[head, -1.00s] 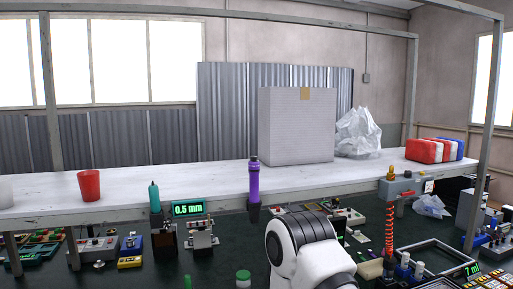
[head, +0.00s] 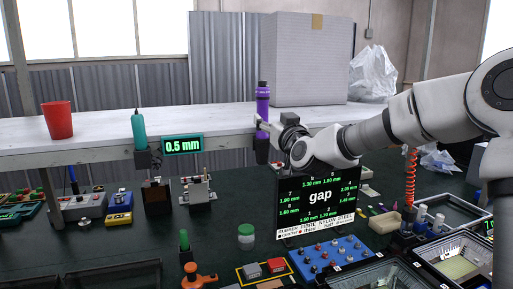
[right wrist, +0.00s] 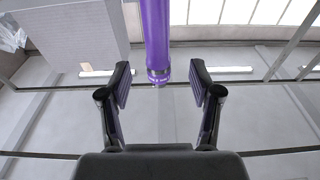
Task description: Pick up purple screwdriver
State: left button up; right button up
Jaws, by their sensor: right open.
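The purple screwdriver (head: 262,104) stands upright in the middle of the head view, in front of the white shelf. Its purple shaft also shows in the right wrist view (right wrist: 155,38), coming down from the top, with its end between the lines of the two fingers. My right gripper (head: 266,126) reaches it from the right in the head view and covers part of its middle. In the right wrist view the right gripper (right wrist: 161,82) is open, one finger on each side, with clear gaps to the screwdriver. My left gripper is not in view.
A teal screwdriver (head: 138,128) stands in a holder at left, beside a 0.5 mm display (head: 182,145). A red cup (head: 58,120) and a large grey box (head: 310,60) are on the shelf (head: 100,147). A gap display (head: 320,195) stands below my right arm.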

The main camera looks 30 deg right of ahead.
aim_at(265, 113)
jog(key=shift+w+d+f, duration=0.25)
jog(key=shift+w+f, duration=0.15)
jog(key=shift+w, duration=0.25)
jog(key=shift+w+d+f, duration=0.2)
jog(key=shift+w+f, duration=0.15)
jog(key=shift+w, duration=0.25)
jog(key=shift+w+r+p, duration=0.3)
jog(key=shift+p, duration=0.15)
jog(key=shift+w+d+r+p, duration=0.2)
jog(key=shift+w+r+p, duration=0.1)
jog(key=shift+w+p, duration=0.25)
jog(key=shift+w+d+r+p, duration=0.15)
jog(key=shift+w+r+p, duration=0.2)
jog(key=shift+w, duration=0.25)
jog(key=w, duration=0.2)
jog(key=shift+w+d+f+p, duration=0.3)
jog(key=shift+p, duration=0.05)
jog(key=shift+w+f, duration=0.1)
jog(key=shift+w, duration=0.05)
jog(key=shift+s, duration=0.2)
jog(key=shift+c, duration=1.3)
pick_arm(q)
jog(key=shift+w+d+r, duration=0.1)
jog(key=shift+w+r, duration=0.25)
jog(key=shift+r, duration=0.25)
pick_arm(e)
jog(key=shift+r, duration=0.2)
grip_shut()
